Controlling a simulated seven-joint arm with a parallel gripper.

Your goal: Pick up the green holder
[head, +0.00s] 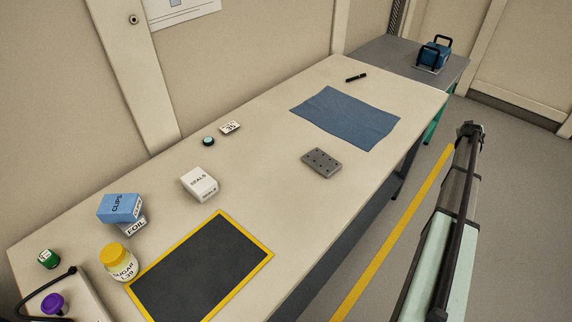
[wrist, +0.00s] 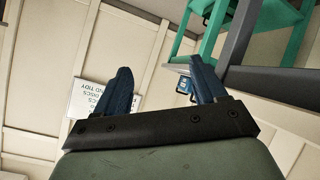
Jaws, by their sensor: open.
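A small green holder (head: 48,259) with a white mark on it sits near the left end of the long pale table, beside a black cable. It is not seen in the wrist view. My gripper (wrist: 160,82) shows in the wrist view with its two dark blue fingers apart and nothing between them. My arm is at the right of the head view, beyond the table's front edge and far from the green holder.
On the table (head: 250,170) are a sugar jar (head: 120,265), a blue clips box (head: 120,207), a seals box (head: 199,184), a yellow-edged black mat (head: 200,270), a grey holed block (head: 321,162) and a blue cloth (head: 345,117). A purple-topped item (head: 53,304) stands near the green holder.

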